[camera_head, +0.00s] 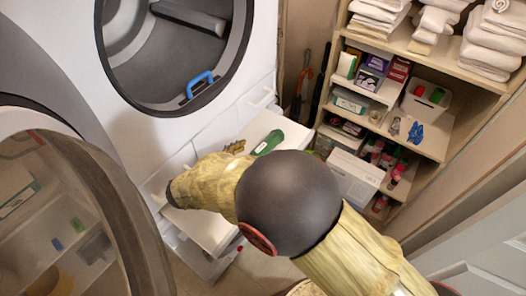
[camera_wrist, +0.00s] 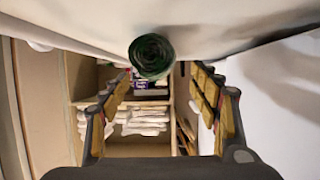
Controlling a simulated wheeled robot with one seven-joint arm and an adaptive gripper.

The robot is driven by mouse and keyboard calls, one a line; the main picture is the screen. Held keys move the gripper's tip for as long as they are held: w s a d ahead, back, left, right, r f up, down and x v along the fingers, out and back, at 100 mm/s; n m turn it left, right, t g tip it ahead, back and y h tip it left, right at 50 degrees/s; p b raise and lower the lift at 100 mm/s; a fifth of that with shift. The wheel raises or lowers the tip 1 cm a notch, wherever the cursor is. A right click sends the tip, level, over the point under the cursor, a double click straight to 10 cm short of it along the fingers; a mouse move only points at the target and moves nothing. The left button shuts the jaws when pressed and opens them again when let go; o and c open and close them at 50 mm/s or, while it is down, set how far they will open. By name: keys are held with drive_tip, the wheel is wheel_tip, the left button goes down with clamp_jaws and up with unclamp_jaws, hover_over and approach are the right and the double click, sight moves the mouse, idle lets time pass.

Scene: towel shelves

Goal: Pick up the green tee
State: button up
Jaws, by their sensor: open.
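The green tee (camera_head: 268,142) is a rolled green bundle lying on a white pull-out surface (camera_head: 295,135) below the round machine door. In the wrist view, its round, spiral end (camera_wrist: 152,55) faces me, just ahead of the gap between my fingers. My gripper (camera_wrist: 158,78) is open, with one yellow-and-dark finger on each side and nothing between them. In the head view my arm hides most of the gripper; a yellow-and-dark finger part (camera_head: 235,147) shows just left of the tee. Contact with the tee is not visible.
An open round machine door (camera_head: 75,225) stands at the left. A blue-handled item (camera_head: 200,84) sits at the drum opening (camera_head: 175,45). Shelves at the right hold folded white towels (camera_head: 490,45), boxes, a white bin (camera_head: 425,100) and bottles. A white box (camera_head: 353,178) sits low there.

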sight(260, 151)
drive_tip(key=x, duration=0.2)
drive_tip(key=b+x, duration=0.1)
drive_tip(key=x, duration=0.2)
drive_tip(key=shift+s+d+f, duration=0.2)
drive_tip(key=shift+f, duration=0.05)
drive_tip(key=shift+r, duration=0.1)
drive_tip(key=c, duration=1.5)
drive_tip(key=shift+o, duration=0.2)
